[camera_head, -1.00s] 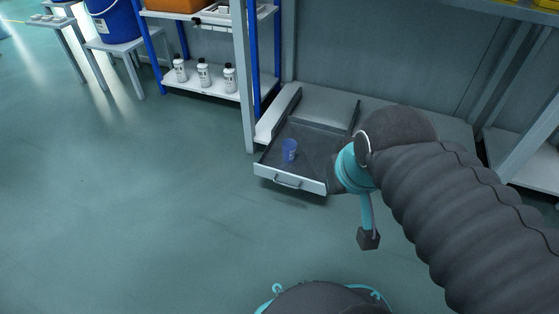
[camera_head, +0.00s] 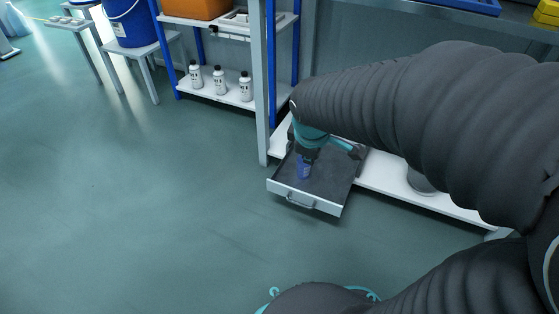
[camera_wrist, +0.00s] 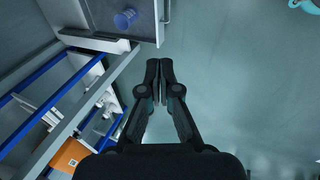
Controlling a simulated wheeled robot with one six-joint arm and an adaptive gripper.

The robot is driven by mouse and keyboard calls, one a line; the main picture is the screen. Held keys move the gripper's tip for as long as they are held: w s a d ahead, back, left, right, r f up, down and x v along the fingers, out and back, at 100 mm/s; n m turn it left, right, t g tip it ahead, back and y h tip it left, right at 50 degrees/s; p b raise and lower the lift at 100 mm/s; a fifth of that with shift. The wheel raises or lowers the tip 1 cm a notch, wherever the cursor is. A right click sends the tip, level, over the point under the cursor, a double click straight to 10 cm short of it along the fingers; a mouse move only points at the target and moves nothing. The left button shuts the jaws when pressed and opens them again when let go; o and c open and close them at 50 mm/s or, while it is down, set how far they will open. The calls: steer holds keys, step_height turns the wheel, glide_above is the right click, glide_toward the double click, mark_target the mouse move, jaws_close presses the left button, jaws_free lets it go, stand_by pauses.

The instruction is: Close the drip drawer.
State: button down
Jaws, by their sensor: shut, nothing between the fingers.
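The drip drawer (camera_head: 330,185) stands pulled out low in the fixture. Its dark tray and pale front panel with a bar handle (camera_head: 300,199) show in the head view. A blue cup (camera_head: 304,171) stands inside it. In the wrist view, the drawer (camera_wrist: 148,28) is at the upper left, with the cup (camera_wrist: 125,18) in it. My gripper (camera_wrist: 159,66) is shut and empty, its fingertips over floor beside the drawer's corner. In the head view, my gripper (camera_head: 308,156) appears in front of the tray by the cup; its fingertips are hard to make out.
A shelf post (camera_head: 261,90) stands left of the drawer, beside a shelf with several bottles (camera_head: 219,81). A white lower shelf (camera_head: 425,200) lies to the right, with a grey round object (camera_head: 420,181) partly behind my arm. The floor before the drawer is clear.

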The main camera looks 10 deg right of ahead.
steer(key=w+a+f+n+g+p, duration=0.1)
steer(key=w+a+f+n, duration=0.1)
steer(key=w+f+n, duration=0.35)
steer(key=w+a+f+n, duration=0.1)
steer(key=w+f+n, duration=0.1)
steer(key=f+n, duration=0.65)
steer(key=w+a+f+n+g+p, duration=0.15)
steer(key=w+f+n, duration=0.25)
steer(key=f, duration=0.6)
steer(key=w+d+f+b, duration=0.3)
steer(key=w+f+b, duration=0.1)
steer(key=f, duration=0.5)
steer(key=shift+w+f, duration=0.4)
steer(key=shift+w, duration=0.4)
steer(key=shift+d+t, duration=0.1)
steer(key=shift+t, duration=0.15)
